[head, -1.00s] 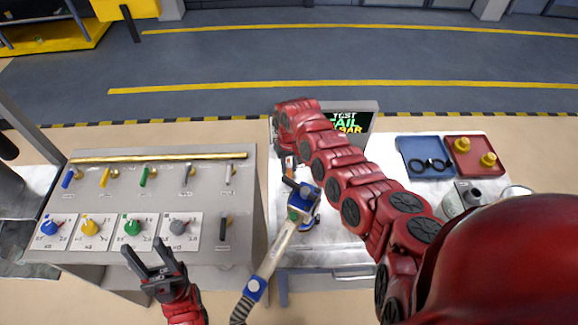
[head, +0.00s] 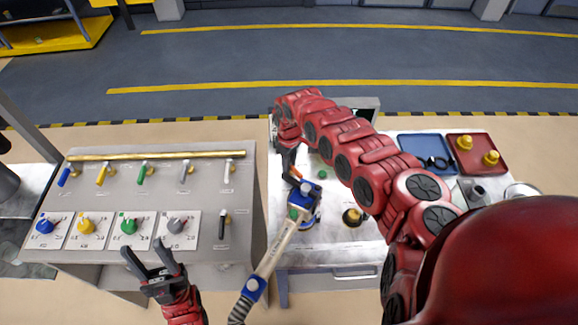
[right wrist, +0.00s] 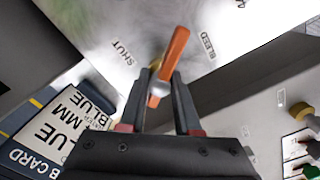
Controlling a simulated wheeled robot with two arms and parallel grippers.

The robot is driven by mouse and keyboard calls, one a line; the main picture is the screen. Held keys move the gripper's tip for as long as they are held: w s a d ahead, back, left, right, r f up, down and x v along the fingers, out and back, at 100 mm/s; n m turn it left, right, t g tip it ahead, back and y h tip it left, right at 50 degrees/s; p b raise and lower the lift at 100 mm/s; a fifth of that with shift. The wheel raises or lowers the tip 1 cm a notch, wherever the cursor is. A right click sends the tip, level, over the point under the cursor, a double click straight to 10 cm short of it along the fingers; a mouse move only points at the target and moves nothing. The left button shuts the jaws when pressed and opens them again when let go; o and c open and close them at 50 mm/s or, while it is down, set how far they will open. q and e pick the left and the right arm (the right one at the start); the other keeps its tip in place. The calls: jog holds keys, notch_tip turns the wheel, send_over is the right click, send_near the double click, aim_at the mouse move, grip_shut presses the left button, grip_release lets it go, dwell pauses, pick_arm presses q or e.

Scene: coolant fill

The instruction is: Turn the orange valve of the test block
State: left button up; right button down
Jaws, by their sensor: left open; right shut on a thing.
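In the right wrist view the orange valve (right wrist: 171,62) is a slim orange lever with a silver pivot. It stands slanted between the words SHUT and BLEED on the pale face of the test block (right wrist: 95,25). My right gripper (right wrist: 160,82) is shut on the lever, one finger on each side. In the head view my right gripper (head: 287,160) is at the far left of the white bench, with a bit of the orange valve (head: 296,175) showing below it. My right arm hides much of the block there. My left gripper (head: 150,248) is open and empty before the grey panel.
The grey panel (head: 200,188) carries coloured levers and dials. A hose wand (head: 272,250) with blue fittings leans at the bench's left edge. Blue (head: 412,150) and red (head: 490,143) trays lie at the right. A lettered card (right wrist: 55,130) shows in the right wrist view.

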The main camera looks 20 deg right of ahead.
jog(key=n+b, duration=0.3)
jog(key=n, duration=0.2)
jog(key=shift+w+f+n, duration=0.1)
jog(key=shift+n, duration=0.2)
jog(key=n+b, duration=0.2)
jog(key=n, duration=0.2)
jog(key=shift+n, duration=0.4)
jog(key=c, duration=0.6)
grip_release()
jog(key=shift+r+b, duration=0.2)
jog(key=shift+b, duration=0.1)
